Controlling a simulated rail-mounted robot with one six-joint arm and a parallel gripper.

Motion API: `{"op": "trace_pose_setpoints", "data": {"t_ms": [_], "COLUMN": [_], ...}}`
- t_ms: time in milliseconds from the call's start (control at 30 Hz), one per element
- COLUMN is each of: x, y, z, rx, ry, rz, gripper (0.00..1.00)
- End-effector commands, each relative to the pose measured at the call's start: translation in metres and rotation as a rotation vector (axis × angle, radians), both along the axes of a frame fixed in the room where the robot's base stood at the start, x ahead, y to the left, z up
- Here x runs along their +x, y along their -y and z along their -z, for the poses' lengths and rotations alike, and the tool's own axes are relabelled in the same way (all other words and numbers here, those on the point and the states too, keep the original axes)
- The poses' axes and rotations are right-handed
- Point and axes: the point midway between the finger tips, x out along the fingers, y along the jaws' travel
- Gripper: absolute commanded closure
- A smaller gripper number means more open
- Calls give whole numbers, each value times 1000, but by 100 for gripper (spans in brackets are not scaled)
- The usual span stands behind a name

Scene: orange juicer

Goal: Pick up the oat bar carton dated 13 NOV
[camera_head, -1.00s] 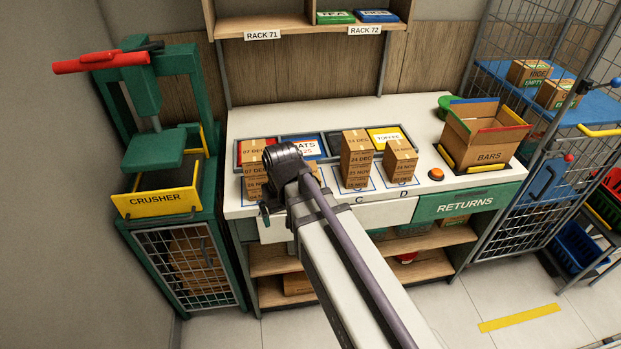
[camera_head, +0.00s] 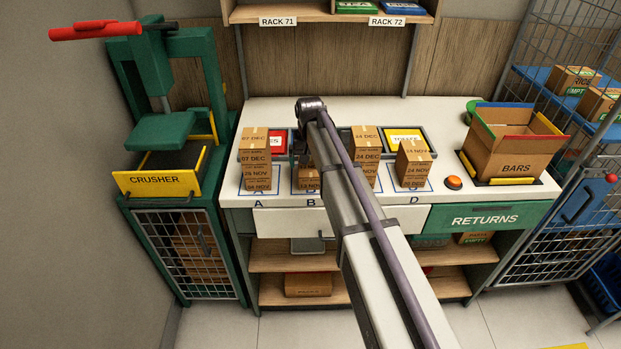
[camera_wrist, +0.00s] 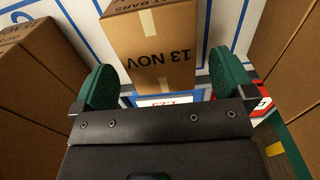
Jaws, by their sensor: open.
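The brown oat bar carton marked 13 NOV (camera_wrist: 152,45) is in the wrist view, its date upside down and a pale tape strip across it. In the head view the carton at place B (camera_head: 306,181) shows only partly, with the rest hidden behind my arm. My gripper (camera_wrist: 163,80) is open, with one green-padded finger on each side of the carton's near edge in the picture.
Carton stacks stand close on both sides: stack A (camera_head: 256,160), stack C (camera_head: 366,150) and stack D (camera_head: 413,165). A BARS box (camera_head: 515,150) and an orange button (camera_head: 453,182) are to the right. The crusher (camera_head: 160,175) stands left of the bench.

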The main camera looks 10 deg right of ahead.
Motion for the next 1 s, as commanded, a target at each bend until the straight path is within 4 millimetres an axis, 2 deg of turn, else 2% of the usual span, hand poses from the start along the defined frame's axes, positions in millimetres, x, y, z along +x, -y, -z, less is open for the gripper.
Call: {"op": "trace_pose_setpoints", "data": {"t_ms": [100, 233, 500, 1000], "x": [1, 1, 1, 1], "y": [1, 1, 1, 1], "z": [26, 50, 48, 48], "rx": [0, 0, 0, 0], "ry": [0, 0, 0, 0], "rz": [0, 0, 0, 0], "gripper": [0, 0, 1, 49]}}
